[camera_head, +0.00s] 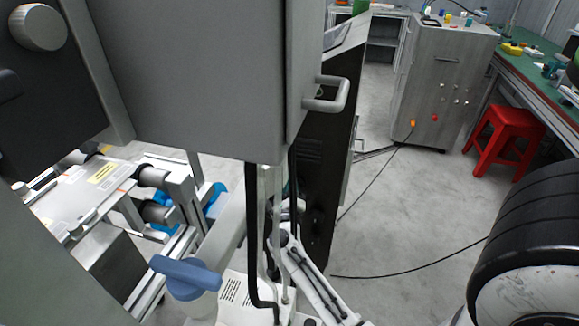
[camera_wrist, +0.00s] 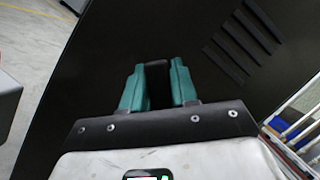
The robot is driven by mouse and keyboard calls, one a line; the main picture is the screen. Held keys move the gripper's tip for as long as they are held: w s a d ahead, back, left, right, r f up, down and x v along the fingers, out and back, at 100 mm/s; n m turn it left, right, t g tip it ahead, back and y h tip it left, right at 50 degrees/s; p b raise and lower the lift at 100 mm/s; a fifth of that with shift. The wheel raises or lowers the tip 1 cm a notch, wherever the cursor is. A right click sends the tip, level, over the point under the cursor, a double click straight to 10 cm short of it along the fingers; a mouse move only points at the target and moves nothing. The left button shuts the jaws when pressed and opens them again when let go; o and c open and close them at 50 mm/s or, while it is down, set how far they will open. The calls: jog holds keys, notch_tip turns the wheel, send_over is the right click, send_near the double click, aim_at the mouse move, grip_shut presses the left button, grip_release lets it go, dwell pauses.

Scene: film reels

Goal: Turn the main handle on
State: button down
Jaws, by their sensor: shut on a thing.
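In the wrist view, my gripper (camera_wrist: 157,84) has two teal fingers closed on a small black piece (camera_wrist: 157,66), which looks like a handle. It sits against a dark panel (camera_wrist: 90,75) and blends into it, so its full shape and angle cannot be told. The same dark panel (camera_head: 326,165) shows in the head view, beside a grey cabinet (camera_head: 190,75). My gripper is mostly hidden there, low by the panel. I cannot tell from these views whether the held piece is the main handle.
The cabinet has a grey pull handle (camera_head: 328,97) and a round knob (camera_head: 38,27). A blue-handled lever (camera_head: 187,277) stands below. Vent slots (camera_wrist: 243,42) mark the panel. A cable (camera_head: 415,268) crosses the floor.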

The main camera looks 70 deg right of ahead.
jog(key=n+p, duration=0.2)
jog(key=p, duration=0.1)
jog(key=n+y+p, duration=0.1)
jog(key=shift+w+t, duration=0.25)
jog(key=shift+t, duration=0.05)
jog(key=n+p, duration=0.1)
jog(key=p, duration=0.1)
jog(key=n+y+p, duration=0.1)
jog(key=n+p, duration=0.1)
jog(key=shift+w+f, duration=0.15)
jog(key=shift+f, duration=0.2)
jog(key=n+p, duration=0.1)
jog(key=p, duration=0.1)
jog(key=f+n+y+p, duration=0.1)
jog(key=shift+f+n+p, duration=0.25)
jog(key=shift+n+p, duration=0.15)
jog(key=shift+f, duration=0.1)
jog(key=c, duration=1)
grip_release()
jog(key=shift+o, duration=0.2)
jog(key=p+v, duration=0.1)
jog(key=v, duration=1)
jog(key=shift+r+p, duration=0.25)
jog(key=shift+p, duration=0.05)
